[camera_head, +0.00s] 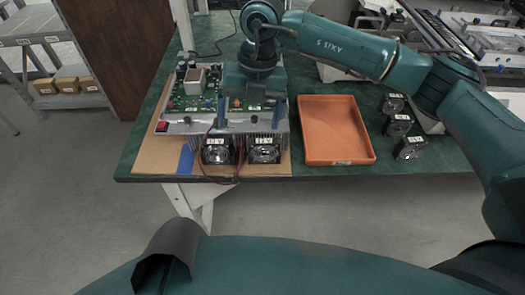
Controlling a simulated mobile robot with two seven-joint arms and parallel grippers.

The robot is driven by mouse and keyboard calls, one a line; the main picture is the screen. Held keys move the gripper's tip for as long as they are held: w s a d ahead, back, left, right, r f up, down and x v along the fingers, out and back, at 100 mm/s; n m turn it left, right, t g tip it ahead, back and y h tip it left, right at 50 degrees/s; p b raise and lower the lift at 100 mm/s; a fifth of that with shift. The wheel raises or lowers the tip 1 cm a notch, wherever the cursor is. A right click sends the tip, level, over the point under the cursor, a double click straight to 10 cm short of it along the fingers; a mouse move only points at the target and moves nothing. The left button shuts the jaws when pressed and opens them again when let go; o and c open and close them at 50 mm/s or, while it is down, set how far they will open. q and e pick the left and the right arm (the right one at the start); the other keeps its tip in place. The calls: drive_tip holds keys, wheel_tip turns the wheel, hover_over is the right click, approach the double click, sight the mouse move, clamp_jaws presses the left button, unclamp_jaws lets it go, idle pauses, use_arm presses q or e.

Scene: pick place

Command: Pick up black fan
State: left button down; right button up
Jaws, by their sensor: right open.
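Two black fans, a left one (217,151) and a right one (264,151), sit side by side at the front of a metal heatsink unit with a green circuit board (195,104). More black fans (397,125) stand in a column at the right of the table. My right gripper (250,121) points down over the unit, just above and behind the two front fans. Its two blue-tipped fingers are apart, with nothing seen between them. It hides part of the board. My left gripper is not in view.
An empty orange tray (337,162) lies between the unit and the fan column. The unit rests on cardboard on a green table (430,164). Red and black wires (207,166) hang by the front fans. Machinery stands behind at right.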

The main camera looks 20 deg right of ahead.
drive_tip(key=w+d+r+t+h, duration=0.1)
drive_tip(key=w+d+r+h, duration=0.1)
drive_tip(key=d, duration=0.2)
drive_tip(key=m, duration=0.1)
hover_over(264, 141)
wheel_tip(264, 141, down, 7)
drive_tip(key=shift+w+f, duration=0.1)
drive_tip(key=shift+f, duration=0.55)
wheel_tip(264, 141, down, 5)
drive_tip(key=shift+f+p, duration=0.1)
drive_tip(key=shift+p, duration=0.55)
drive_tip(key=c, duration=0.9)
drive_tip(key=shift+c, duration=0.3)
